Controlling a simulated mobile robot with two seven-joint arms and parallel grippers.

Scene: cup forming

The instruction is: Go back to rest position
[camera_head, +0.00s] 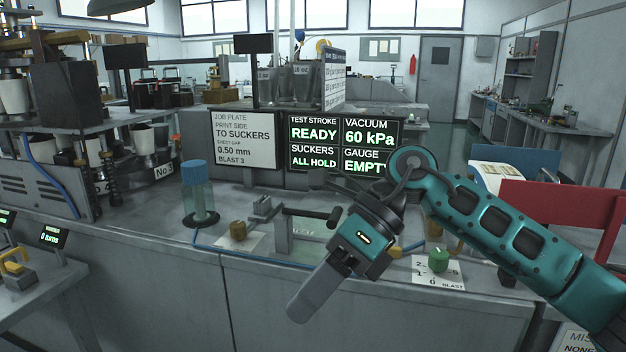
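My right arm comes in from the right edge. Its teal wrist bends down, and the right gripper (316,292) hangs over the front edge of the grey bench (390,290). I see one broad grey finger face pointing down and left; whether the fingers are apart or together is hidden, and I see nothing held. A dark lever (312,213) and a yellow-brown knob (238,230) are on the bench behind the gripper, apart from it as far as I can tell. A green knob (438,260) on a white dial plate is to its right. My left gripper is not in view.
A display (345,145) reads READY, 60 kPa, ALL HOLD and EMPTY. A job plate sign (246,138) stands beside it. A blue-topped clear cylinder (198,190) stands at left, near the cup machine (50,180). A red panel (565,215) is behind my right arm.

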